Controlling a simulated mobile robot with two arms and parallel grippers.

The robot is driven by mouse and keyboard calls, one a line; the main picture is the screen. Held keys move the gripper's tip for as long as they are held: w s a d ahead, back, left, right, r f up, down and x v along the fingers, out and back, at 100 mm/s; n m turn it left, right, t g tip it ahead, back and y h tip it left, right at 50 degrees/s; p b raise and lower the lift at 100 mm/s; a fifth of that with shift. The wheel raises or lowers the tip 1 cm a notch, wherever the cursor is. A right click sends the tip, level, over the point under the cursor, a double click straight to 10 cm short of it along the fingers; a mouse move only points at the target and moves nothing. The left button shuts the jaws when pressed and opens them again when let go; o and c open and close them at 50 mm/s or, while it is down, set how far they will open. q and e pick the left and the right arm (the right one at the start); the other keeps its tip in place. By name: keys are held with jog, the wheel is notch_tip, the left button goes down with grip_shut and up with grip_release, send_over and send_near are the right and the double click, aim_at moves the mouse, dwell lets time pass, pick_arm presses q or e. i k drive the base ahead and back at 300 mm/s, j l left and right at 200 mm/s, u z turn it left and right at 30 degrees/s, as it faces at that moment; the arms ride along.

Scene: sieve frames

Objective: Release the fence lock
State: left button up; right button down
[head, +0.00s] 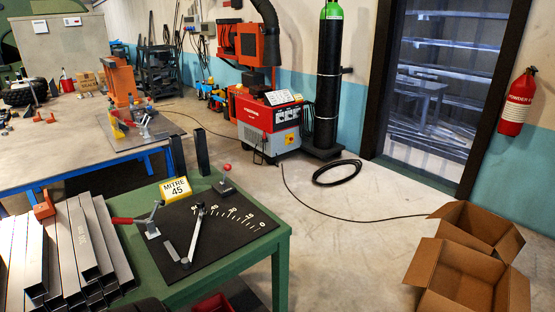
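A dark mitre plate (245,250) with a white angle scale lies on the green table (280,245). A lever with a red ball knob (226,168) stands at the plate's far edge. A toggle clamp with a red handle (128,220) sits at the plate's left, its handle pointing left. I cannot tell which of these two is the fence lock. Neither of my grippers shows.
Metal tubes (70,250) are stacked at the table's left, close to the red-handled clamp. Two dark posts (202,154) stand behind the sign. Two open cardboard boxes (460,280) are on the floor at right. The floor between them and the table is mostly clear.

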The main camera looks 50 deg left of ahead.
aim_at(227, 168)
jog(key=i+u, duration=0.25)
jog(key=i, duration=0.25)
jog(key=i+l+u, duration=0.25)
jog(key=i, duration=0.2)
jog(key=i+u, duration=0.15)
jog(key=u, duration=0.35)
jog(key=i+l+u, duration=0.1)
jog(key=u, duration=0.35)
jog(key=i+l+u, duration=0.2)
jog(key=u, duration=0.3)
jog(key=i+l+u, duration=0.1)
jog(key=u, duration=0.35)
jog(key=l+u, duration=0.3)
jog(key=u, duration=0.2)
jog(key=i+l+u, duration=0.1)
jog(key=l+u, duration=0.15)
jog(key=u, duration=0.2)
jog(key=l+u, duration=0.25)
jog(key=u, duration=0.25)
jog(key=l+u, duration=0.2)
jog(key=u, duration=0.25)
jog(key=k, duration=0.05)
